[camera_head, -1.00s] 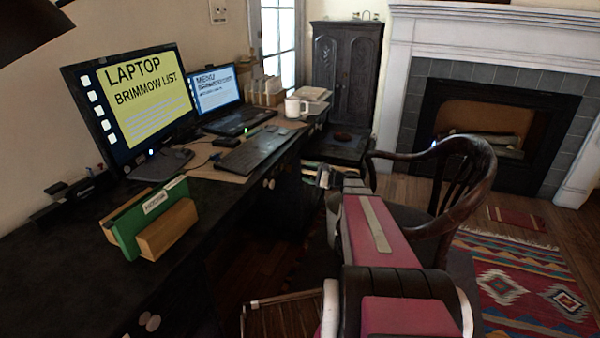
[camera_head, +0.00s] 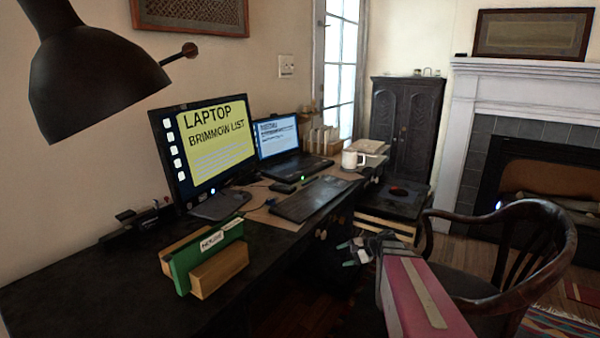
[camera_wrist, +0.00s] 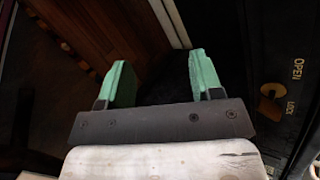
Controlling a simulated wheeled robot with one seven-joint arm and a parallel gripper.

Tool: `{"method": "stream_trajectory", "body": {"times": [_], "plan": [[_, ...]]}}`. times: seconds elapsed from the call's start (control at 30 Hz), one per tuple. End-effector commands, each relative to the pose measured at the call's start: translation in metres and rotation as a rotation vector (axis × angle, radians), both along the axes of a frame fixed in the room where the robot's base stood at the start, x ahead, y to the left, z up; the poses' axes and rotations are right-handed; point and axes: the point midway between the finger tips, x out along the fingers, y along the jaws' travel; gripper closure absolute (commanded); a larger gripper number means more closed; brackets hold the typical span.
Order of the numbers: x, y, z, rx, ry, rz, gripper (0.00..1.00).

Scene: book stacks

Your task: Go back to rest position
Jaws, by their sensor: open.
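My gripper (camera_head: 352,252) is at the end of my pink arm, in front of the desk's right part and left of the wooden chair. In the wrist view my gripper (camera_wrist: 157,80) shows two green fingers spread apart with nothing between them. Behind the fingers are a dark floor area and a dark panel marked OPEN and LOCK. In the head view the fingers are small and partly dark against the desk front.
The dark desk (camera_head: 95,285) holds a green book (camera_head: 207,262) in a wooden holder (camera_head: 220,272), a monitor (camera_head: 205,150), a laptop (camera_head: 280,145), a keyboard (camera_head: 308,198) and a white mug (camera_head: 352,159). A wooden chair (camera_head: 545,240) stands close right of my arm. A black lamp (camera_head: 90,75) hangs upper left.

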Motion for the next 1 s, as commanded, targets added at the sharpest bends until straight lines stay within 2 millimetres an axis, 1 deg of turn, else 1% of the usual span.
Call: {"method": "stream_trajectory", "body": {"times": [0.03, 0.1, 0.2, 0.3, 0.4, 0.5, 0.6, 0.7, 1.0], "plan": [[-0.02, 0.011, -0.006, -0.088, -0.001, 0.058, 0.4], [-0.04, 0.018, -0.017, -0.216, -0.005, 0.138, 0.4], [-0.067, 0.023, -0.03, -0.396, -0.015, 0.256, 0.4], [-0.093, 0.023, -0.039, -0.574, -0.028, 0.38, 0.4], [-0.114, 0.018, -0.044, -0.74, -0.041, 0.5, 0.4], [-0.129, 0.012, -0.044, -0.875, -0.053, 0.6, 0.4], [-0.138, 0.006, -0.043, -0.972, -0.063, 0.674, 0.4], [-0.142, 0.002, -0.042, -1.027, -0.068, 0.713, 0.4], [-0.143, 0.001, -0.042, -1.045, -0.069, 0.727, 0.4]]}}
